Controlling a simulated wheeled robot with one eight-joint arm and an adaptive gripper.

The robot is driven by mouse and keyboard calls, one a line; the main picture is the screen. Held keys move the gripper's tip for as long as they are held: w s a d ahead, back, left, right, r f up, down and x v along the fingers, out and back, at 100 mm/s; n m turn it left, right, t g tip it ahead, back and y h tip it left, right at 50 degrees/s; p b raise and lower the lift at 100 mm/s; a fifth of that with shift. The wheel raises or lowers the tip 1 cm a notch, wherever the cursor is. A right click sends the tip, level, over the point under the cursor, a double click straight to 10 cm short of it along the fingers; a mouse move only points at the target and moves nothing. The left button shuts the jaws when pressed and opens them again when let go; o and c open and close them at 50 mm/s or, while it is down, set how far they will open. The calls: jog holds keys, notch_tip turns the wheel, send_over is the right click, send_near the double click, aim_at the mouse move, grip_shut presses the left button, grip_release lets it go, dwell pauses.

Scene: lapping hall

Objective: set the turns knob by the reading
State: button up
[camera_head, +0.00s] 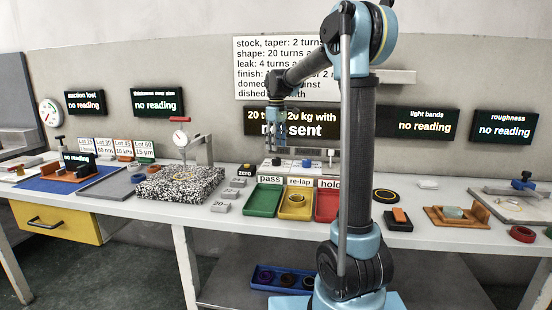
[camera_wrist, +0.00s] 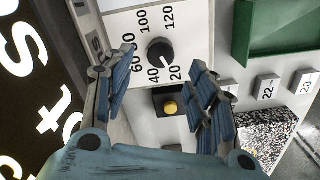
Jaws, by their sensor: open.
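The turns knob is probably the black knob (camera_wrist: 160,52) on a white panel in the wrist view, with a scale from 20 to 120. Its pale mark seems to point near 20. My gripper (camera_wrist: 163,70) is open, its blue fingers on either side of the knob's lower area, apparently holding nothing. In the head view my gripper (camera_head: 275,118) hangs before the wall display (camera_head: 258,128), which reads partly "20 t… 20 kg with" and "sent"; my arm hides some of it. A white rule board (camera_head: 262,75) lists turns for stock, shape, leak and finish, also partly covered.
A yellow button (camera_wrist: 170,107) sits below the knob. Green (camera_head: 262,200), yellow (camera_head: 295,204) and red (camera_head: 326,204) trays stand in front. A dial gauge (camera_head: 181,140) over a speckled plate (camera_head: 180,183) is to the left. Light bands (camera_head: 424,124) and roughness (camera_head: 504,127) displays show no reading.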

aim_at(276, 158)
jog(key=shift+f, duration=2.95)
jog(key=c, duration=1)
